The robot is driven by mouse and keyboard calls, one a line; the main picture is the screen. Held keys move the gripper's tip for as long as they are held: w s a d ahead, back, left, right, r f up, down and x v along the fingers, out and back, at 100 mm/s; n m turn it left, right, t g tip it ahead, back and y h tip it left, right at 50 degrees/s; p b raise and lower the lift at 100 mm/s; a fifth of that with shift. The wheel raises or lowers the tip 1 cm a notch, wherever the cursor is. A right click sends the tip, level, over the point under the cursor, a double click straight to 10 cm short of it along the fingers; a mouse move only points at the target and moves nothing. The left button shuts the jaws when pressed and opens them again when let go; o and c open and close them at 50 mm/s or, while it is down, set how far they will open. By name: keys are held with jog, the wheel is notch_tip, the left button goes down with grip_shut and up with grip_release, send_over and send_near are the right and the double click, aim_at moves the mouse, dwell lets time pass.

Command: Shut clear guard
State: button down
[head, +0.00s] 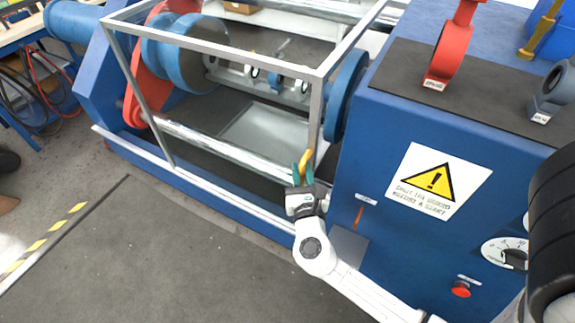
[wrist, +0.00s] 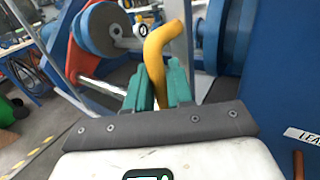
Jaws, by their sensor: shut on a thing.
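The clear guard is a see-through box with a grey metal frame (head: 316,110), standing over the front of the blue machine in the head view. Its yellow handle (head: 308,157) is at the lower part of the right front post. In the wrist view the bent yellow handle (wrist: 163,42) rises between the teal fingers. My gripper (head: 302,172) is shut on this handle; it also shows in the wrist view (wrist: 158,86). The fingers hide the handle's lower part. I cannot tell whether the guard's lower edge touches the machine.
Blue wheels (head: 182,52) and a shiny rod (head: 225,143) lie behind the guard. The blue cabinet (head: 400,130) with a warning sign (head: 437,181) stands close right of my gripper. Red and grey valves (head: 447,58) (head: 550,92) stand on its top. The grey floor (head: 170,255) in front is clear.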

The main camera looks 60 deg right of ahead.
jog(key=shift+s+d, duration=0.1)
jog(key=shift+s, duration=0.4)
jog(key=shift+f, duration=0.1)
jog(key=c, duration=1.2)
grip_release()
jog(key=shift+s, duration=0.1)
jog(key=shift+o, duration=0.2)
jog(key=b+v, duration=0.1)
jog(key=v, duration=1)
